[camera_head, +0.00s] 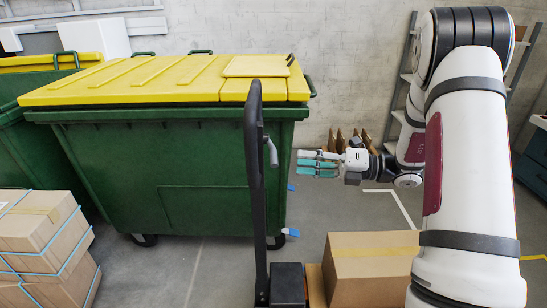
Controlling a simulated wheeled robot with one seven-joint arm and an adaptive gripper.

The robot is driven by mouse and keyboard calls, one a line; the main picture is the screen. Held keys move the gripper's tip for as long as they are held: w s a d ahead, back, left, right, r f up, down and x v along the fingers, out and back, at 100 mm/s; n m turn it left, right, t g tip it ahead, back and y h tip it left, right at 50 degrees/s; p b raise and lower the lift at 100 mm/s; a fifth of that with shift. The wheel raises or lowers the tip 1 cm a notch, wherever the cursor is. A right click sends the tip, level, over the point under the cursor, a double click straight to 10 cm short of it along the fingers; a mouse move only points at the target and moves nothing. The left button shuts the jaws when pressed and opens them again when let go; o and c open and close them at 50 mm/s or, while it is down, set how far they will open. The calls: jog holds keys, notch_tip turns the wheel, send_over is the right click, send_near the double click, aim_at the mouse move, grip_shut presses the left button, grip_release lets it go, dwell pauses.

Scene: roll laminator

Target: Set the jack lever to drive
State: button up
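The jack's black handle (256,190) stands upright in the middle of the view, in front of the green bin. A small grey lever (272,153) sticks out on the right side of its upper part and points downward. My gripper (304,163) is to the right of the lever, apart from it in the picture, with its teal fingers pointing left toward the handle. The fingers lie close together in this view, and whether there is a gap between them is too small to tell. No object shows in them.
A large green bin (150,185) with a yellow lid stands behind the handle. Strapped cardboard boxes (40,235) are stacked at the lower left. A cardboard box (370,270) sits right of the jack's black base (287,284). Open floor (210,275) lies left of the jack.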

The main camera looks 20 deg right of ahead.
aim_at(274, 158)
jog(key=x, duration=0.8)
jog(key=shift+w+a+p, duration=0.2)
jog(key=shift+a+p, duration=0.1)
jog(key=shift+p, duration=0.05)
jog(key=shift+c, duration=0.4)
grip_shut()
